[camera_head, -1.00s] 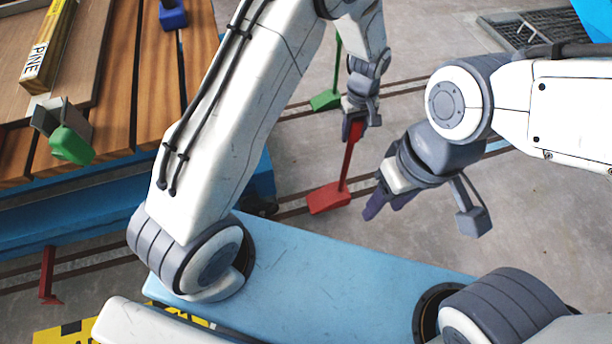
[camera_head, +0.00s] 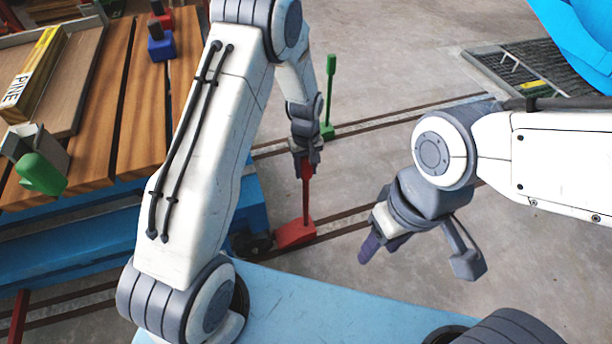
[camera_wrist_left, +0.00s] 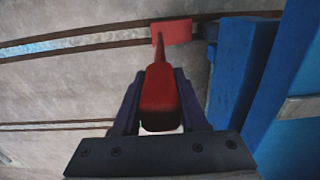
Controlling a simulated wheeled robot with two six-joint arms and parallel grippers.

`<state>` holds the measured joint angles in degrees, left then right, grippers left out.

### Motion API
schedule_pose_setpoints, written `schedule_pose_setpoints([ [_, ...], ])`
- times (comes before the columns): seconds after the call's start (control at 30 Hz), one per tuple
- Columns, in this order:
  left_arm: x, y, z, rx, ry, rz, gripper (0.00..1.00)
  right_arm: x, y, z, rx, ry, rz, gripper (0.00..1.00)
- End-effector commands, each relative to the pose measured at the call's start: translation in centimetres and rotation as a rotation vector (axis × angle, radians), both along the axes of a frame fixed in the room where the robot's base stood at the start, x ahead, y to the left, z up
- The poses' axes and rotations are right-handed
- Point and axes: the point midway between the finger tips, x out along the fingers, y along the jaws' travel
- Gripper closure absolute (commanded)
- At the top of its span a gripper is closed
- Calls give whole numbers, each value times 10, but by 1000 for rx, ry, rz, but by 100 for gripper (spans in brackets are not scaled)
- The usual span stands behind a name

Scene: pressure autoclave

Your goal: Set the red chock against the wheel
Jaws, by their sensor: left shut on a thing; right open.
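The red chock (camera_head: 297,233) is a wedge on a long upright handle. It sits at the near rail, just right of the cart's dark wheel (camera_head: 252,243). The gap between them is very small, and I cannot tell whether they touch. My left gripper (camera_head: 306,168) is shut on the top grip of the chock's handle. In the left wrist view the red grip (camera_wrist_left: 160,100) is between the fingers, with the chock (camera_wrist_left: 174,32) beyond it by the rail, close to the blue cart frame. My right gripper (camera_head: 379,246) is open and empty, right of the chock.
The blue cart (camera_head: 100,225) carries a wooden slatted deck with a PINE-labelled beam (camera_head: 32,75). A green chock (camera_head: 327,132) stands at the far rail. A red post (camera_head: 18,318) shows at lower left. A floor grating (camera_head: 540,70) lies at upper right. Floor right of the chock is clear.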

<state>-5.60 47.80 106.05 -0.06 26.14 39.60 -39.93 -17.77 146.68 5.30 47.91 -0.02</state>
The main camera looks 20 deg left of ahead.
Motion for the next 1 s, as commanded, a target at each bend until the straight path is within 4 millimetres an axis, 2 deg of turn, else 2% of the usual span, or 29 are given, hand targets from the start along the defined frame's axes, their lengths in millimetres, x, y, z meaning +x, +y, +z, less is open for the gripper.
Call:
schedule_pose_setpoints([
  [0.03,0,0,-12,0,0,0,100,0,0,-9,0,0,0,50],
  [0.13,1,0,-23,0,-1,0,100,0,0,-14,0,0,0,50],
  [0.53,1,0,-25,-1,-3,0,100,0,0,-13,0,0,0,50],
  [0.57,0,0,-27,0,0,0,54,0,0,-13,0,0,0,50],
  [0.6,0,0,-26,0,0,0,38,0,0,-13,0,0,0,50],
  [0.63,0,0,-26,0,0,0,28,0,0,-13,0,0,0,50],
  [1.0,0,0,-23,0,-1,0,28,0,0,-12,0,0,0,50],
])
